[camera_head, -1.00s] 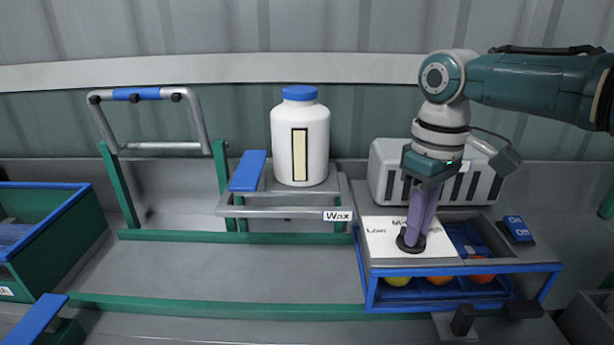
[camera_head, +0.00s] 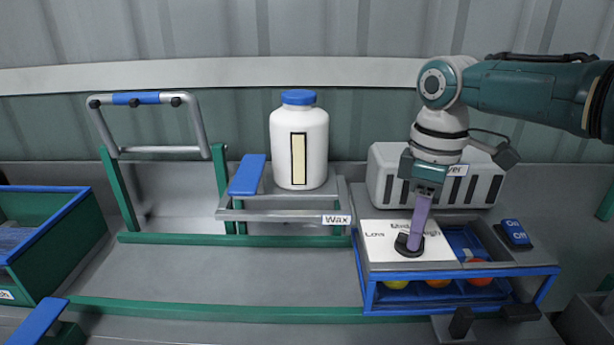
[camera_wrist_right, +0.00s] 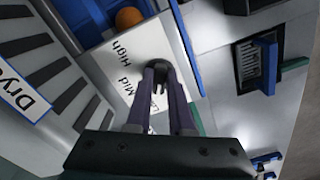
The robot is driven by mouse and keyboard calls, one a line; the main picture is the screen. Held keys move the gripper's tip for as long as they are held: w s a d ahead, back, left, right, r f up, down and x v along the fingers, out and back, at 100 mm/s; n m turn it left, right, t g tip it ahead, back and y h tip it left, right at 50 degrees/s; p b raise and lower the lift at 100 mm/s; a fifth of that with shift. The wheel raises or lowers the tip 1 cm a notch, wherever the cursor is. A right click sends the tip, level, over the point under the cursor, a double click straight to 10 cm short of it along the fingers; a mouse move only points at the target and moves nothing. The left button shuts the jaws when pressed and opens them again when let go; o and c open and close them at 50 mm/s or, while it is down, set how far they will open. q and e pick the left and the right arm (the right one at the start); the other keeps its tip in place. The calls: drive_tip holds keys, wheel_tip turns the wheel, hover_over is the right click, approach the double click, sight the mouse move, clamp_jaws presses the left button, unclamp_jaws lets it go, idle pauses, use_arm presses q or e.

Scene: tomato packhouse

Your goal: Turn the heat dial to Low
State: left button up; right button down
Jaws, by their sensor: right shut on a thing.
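The heat dial (camera_head: 404,246) is a dark round knob on a white panel (camera_head: 381,255) lettered Low, Mid and High. My right gripper (camera_head: 415,243) comes down from above with its purple fingers shut on the dial. In the right wrist view the fingers (camera_wrist_right: 160,75) meet around the dark knob, and High and Mid show on the panel (camera_wrist_right: 135,58). The fingers hide part of the lettering, and I cannot tell which mark the dial points to. My left gripper is not in view.
The grey dryer (camera_head: 382,180) stands behind the panel. A blue On/Off switch (camera_head: 515,233) is to its right. Fruit (camera_head: 479,266) lies in the blue-framed tray below. A white wax jar (camera_head: 299,150) stands on a rack to the left.

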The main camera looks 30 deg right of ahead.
drive_tip(key=c, duration=0.8)
unclamp_jaws()
drive_tip(key=shift+r, duration=0.55)
wheel_tip(320, 180, up, 9)
drive_tip(key=shift+f, duration=0.1)
